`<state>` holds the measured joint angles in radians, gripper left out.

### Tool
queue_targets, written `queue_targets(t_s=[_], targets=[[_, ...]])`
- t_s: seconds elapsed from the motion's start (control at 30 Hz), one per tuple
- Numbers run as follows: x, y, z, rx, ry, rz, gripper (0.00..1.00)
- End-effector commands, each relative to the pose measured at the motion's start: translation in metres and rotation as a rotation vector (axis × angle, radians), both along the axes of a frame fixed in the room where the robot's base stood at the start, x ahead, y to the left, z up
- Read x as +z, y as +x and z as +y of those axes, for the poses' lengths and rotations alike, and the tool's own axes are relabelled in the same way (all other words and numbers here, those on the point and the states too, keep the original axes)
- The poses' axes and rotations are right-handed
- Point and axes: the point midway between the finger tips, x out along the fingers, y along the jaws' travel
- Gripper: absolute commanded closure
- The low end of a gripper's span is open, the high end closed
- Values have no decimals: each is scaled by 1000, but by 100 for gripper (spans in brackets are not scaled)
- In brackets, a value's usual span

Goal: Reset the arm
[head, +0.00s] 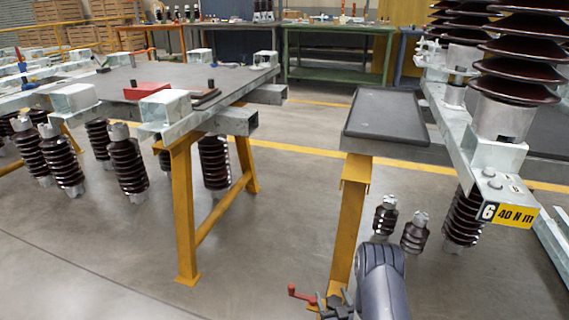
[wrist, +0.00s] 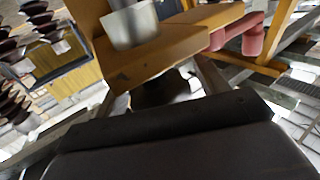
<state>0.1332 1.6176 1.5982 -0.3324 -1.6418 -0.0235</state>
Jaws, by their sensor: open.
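My arm (head: 383,282) rises at the bottom of the head view, right of the middle. My gripper (head: 338,302) shows as small dark parts just left of it, low beside the foot of a yellow trestle leg (head: 350,225). It is open, and I see nothing held in it. A red-knobbed handle (head: 293,290) sits just left of the gripper; I cannot tell what it is fixed to. In the wrist view, a broad dark part of mine fills the bottom, and a yellow-orange beam (wrist: 175,50) lies close ahead. The fingertips are not clear there.
A dark tray (head: 387,117) lies above the trestle. Ribbed brown insulators (head: 520,60) stand at right, near a "6 40 N m" sign (head: 510,214). A grey table (head: 120,77) with a red box (head: 147,90) is at left. The floor between the trestles is clear.

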Motion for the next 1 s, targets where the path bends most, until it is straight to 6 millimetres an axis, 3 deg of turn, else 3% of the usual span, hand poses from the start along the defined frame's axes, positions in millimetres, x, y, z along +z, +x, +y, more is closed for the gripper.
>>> queue_targets(t_s=[1.0], targets=[[0,-3,6,415,-1,0,31]])
